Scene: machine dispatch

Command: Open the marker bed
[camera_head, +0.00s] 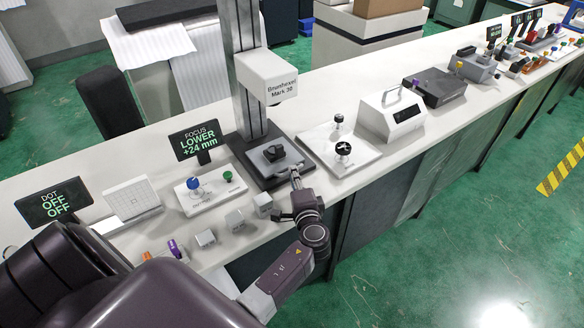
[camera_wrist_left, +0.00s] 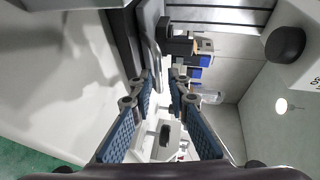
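The marker, a grey machine labelled "Brunhexel Mark 30" (camera_head: 270,78), stands on the bench with a tall column. A black part (camera_wrist_left: 180,44) shows just beyond the tips. My right gripper is not in view.
A focus display (camera_head: 198,139) reads "LOWER +24 mm". A button panel (camera_head: 212,188) and small metal blocks (camera_head: 235,220) are left of the bed. A white plate with black knobs (camera_head: 340,150) is close on the right, with a white box (camera_head: 392,115) beyond.

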